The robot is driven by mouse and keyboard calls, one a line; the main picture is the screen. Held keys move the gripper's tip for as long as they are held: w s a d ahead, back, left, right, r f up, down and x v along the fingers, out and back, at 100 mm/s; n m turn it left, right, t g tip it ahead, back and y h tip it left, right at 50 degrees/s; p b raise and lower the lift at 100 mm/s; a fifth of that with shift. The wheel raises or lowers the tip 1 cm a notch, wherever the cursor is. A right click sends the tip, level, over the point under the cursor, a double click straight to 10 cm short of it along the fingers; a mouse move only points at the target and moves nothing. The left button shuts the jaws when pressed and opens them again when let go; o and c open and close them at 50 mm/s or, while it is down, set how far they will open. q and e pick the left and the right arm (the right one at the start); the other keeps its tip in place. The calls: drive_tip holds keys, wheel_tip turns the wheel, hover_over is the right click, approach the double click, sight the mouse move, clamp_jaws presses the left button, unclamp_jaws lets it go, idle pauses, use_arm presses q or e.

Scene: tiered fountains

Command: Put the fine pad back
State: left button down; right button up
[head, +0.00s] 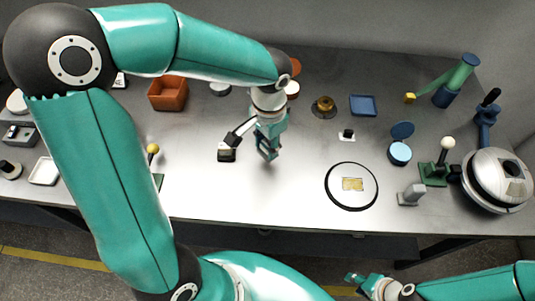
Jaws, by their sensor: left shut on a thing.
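My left gripper (267,146) reaches down over the middle of the table and is shut. What it holds is small and mostly hidden by its fingers; I take it to be the fine pad, but cannot make out its shape. My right gripper (354,278) is low in the picture, in front of the table's front edge and away from the objects. Whether its fingers are open or shut is too small to tell.
A dark block with a pale face (227,153) is just left of my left gripper. A black ring (331,197) around a yellow rectangle (352,184) lies to the right.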

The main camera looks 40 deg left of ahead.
use_arm(q)
drive_tip(key=shift+f, duration=2.25)
drive_tip(key=shift+f+b, duration=0.15)
drive_tip(key=shift+b, duration=0.15)
drive_tip(key=c, duration=0.8)
unclamp_jaws()
drive_tip(key=shift+o, duration=0.2)
drive_tip(key=r, duration=0.6)
drive_tip(key=r+p, duration=0.1)
drive_tip(key=r, duration=0.5)
drive_tip(key=shift+w+d+r, duration=0.1)
drive_tip(key=shift+d+r, duration=0.1)
